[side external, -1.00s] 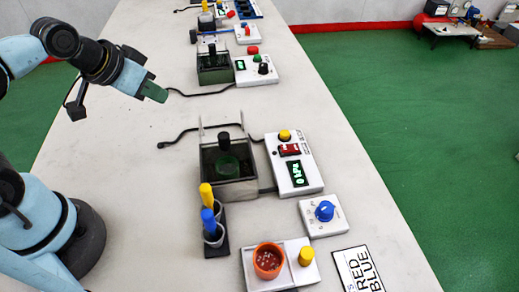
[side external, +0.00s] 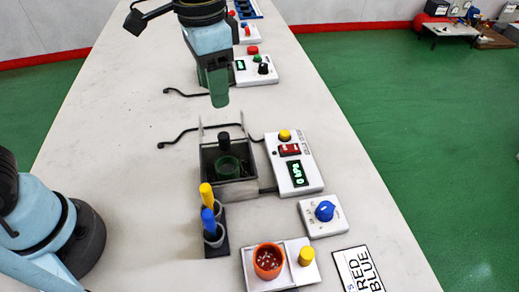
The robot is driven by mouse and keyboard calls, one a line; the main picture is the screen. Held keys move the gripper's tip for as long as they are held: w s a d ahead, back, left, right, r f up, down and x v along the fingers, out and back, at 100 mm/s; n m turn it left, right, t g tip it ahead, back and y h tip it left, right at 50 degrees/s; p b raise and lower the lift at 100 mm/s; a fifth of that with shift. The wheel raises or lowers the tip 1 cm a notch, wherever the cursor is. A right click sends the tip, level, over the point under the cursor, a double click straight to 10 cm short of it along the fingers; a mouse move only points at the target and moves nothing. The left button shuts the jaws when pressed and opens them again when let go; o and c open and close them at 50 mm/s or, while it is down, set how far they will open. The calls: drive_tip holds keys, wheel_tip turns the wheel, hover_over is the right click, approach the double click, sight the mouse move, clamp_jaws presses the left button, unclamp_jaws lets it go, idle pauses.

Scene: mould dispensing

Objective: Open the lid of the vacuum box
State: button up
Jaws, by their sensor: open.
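The vacuum box (side external: 244,189) is a grey open-framed box with a see-through lid on top. A black knob (side external: 224,141) stands up on the lid, which looks closed. A green ring-like cup (side external: 228,168) shows inside the box. My gripper (side external: 218,103) has green fingers pointing down and is open. It hangs above and behind the box in the picture, slightly left of the knob and apart from it. The gap between the fingers is hard to see from this side.
A white control panel (side external: 311,177) reading 0 kPa stands right of the box. A holder (side external: 217,250) with yellow- and blue-handled tools stands in front. An orange cup (side external: 268,261) and a blue-knob unit (side external: 326,229) are nearer. The table left of the box is clear except for a black cable (side external: 180,137).

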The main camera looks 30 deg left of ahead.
sight(224, 135)
drive_tip(key=f, duration=1.2)
drive_tip(key=shift+d, duration=0.35)
clamp_jaws()
